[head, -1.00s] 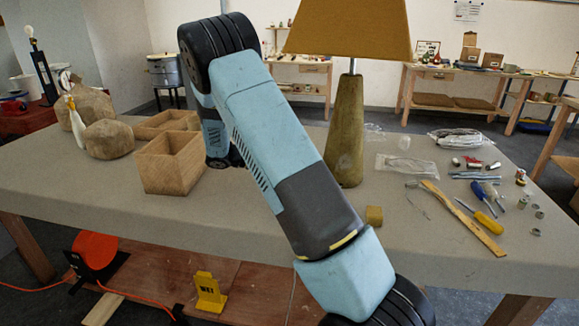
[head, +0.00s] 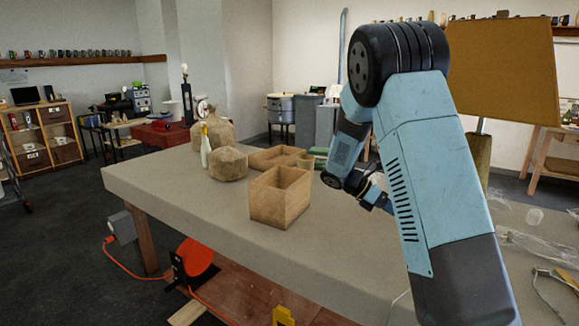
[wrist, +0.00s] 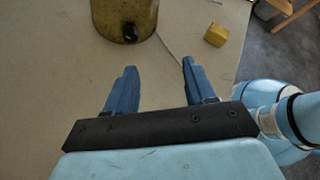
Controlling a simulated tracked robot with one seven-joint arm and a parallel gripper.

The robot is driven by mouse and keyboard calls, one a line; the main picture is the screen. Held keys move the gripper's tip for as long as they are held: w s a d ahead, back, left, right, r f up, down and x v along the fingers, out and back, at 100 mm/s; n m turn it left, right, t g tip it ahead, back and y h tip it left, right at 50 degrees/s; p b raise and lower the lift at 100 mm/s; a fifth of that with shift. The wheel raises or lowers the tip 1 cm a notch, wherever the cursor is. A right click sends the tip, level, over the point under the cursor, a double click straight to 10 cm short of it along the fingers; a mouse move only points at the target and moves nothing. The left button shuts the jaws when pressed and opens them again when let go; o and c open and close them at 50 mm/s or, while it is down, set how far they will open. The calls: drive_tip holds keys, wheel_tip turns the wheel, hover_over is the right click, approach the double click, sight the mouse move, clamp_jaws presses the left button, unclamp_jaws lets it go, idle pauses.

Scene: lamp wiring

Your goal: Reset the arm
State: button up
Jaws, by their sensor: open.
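My gripper (wrist: 160,85) shows in the wrist view with its two blue fingers apart and nothing between them. It is above the grey tabletop (wrist: 60,60). The lamp's base (wrist: 124,18) stands ahead of the fingers, and a small yellow block (wrist: 216,34) lies ahead and to the right. In the head view my blue arm is raised and bent on the right side, and the gripper's fingers cannot be made out there. The lamp's tan shade (head: 505,70) shows behind the arm, and its stem is partly hidden.
An open wooden box (head: 281,197) stands on the table, with a lower wooden tray (head: 270,157) behind it. A sack (head: 228,164) and a white bottle (head: 205,150) stand farther left. Pliers (head: 558,278) and clear plastic bags (head: 540,248) lie at right. The table's front left is clear.

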drive_tip(key=s+a+r+m+t+y, duration=0.3)
drive_tip(key=s+r+m, duration=0.2)
drive_tip(key=s, duration=0.5)
drive_tip(key=s+a+r+m+t+y, duration=0.2)
drive_tip(key=s+r+m+y, duration=0.2)
drive_tip(key=s, duration=0.7)
drive_tip(key=s+a+r+m+t+y, duration=0.3)
drive_tip(key=s+r+m, duration=0.4)
drive_tip(key=s+m, duration=0.4)
drive_tip(key=shift+a+r+t+y, duration=0.3)
drive_tip(key=shift+r+y, duration=0.05)
drive_tip(key=shift+y, duration=0.35)
